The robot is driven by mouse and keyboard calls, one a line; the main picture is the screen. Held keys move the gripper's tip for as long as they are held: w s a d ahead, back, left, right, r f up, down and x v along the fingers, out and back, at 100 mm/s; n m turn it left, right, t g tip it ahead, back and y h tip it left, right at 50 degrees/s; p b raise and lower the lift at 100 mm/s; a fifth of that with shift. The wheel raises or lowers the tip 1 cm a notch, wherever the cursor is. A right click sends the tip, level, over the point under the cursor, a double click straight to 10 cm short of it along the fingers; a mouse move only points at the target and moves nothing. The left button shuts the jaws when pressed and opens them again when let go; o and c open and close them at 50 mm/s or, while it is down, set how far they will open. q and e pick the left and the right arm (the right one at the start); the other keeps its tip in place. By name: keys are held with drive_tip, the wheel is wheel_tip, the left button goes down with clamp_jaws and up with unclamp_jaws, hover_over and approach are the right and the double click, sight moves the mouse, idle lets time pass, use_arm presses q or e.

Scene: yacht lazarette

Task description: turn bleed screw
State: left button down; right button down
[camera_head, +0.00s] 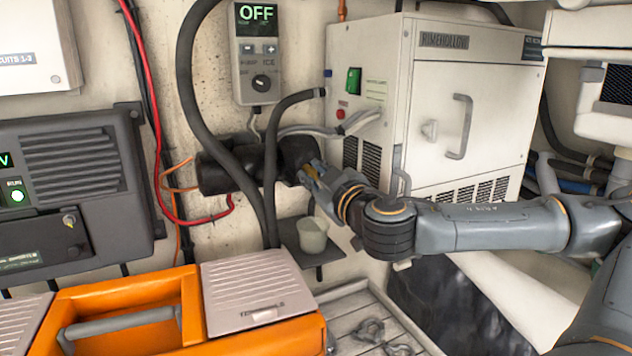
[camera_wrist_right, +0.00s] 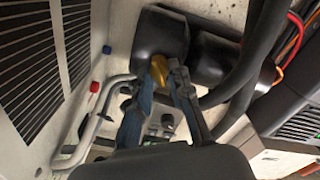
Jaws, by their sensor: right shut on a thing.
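The bleed screw is the small brass-yellow piece (camera_wrist_right: 158,68) on the end of the black pump housing (camera_wrist_right: 157,38) in the right wrist view. My right gripper (camera_wrist_right: 165,78) is shut on it, with one finger on each side. In the head view the pump (camera_head: 222,168) is a dark cylinder mounted on the wall. My right gripper (camera_head: 305,174) reaches its right end there, and the fingers mostly hide the screw. My left gripper is not in view.
A control panel (camera_head: 256,58) reads OFF above the pump. Dark hoses (camera_head: 185,70) run close by. A white Rimehollow unit (camera_head: 375,85) stands right of the pump. A pale cup (camera_head: 312,236) sits on a small shelf below. An orange toolbox (camera_head: 140,296) is at the front left.

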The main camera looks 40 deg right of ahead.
drive_tip(key=n+b, duration=0.1)
drive_tip(key=n, duration=0.2)
drive_tip(key=shift+f+n, duration=0.1)
drive_tip(key=shift+n, duration=0.3)
drive_tip(key=n, duration=0.3)
drive_tip(key=shift+n, duration=0.3)
drive_tip(key=n, duration=0.3)
drive_tip(key=shift+n, duration=0.3)
drive_tip(key=n, duration=0.4)
drive_tip(key=shift+n, duration=0.3)
drive_tip(key=n, duration=0.3)
drive_tip(key=shift+n, duration=0.3)
drive_tip(key=n, duration=0.3)
drive_tip(key=shift+d+n, duration=0.1)
drive_tip(key=shift+n, duration=0.2)
drive_tip(key=n, duration=0.4)
drive_tip(key=shift+d+b, duration=0.1)
drive_tip(key=shift+b, duration=0.2)
drive_tip(key=shift+n, duration=1.1)
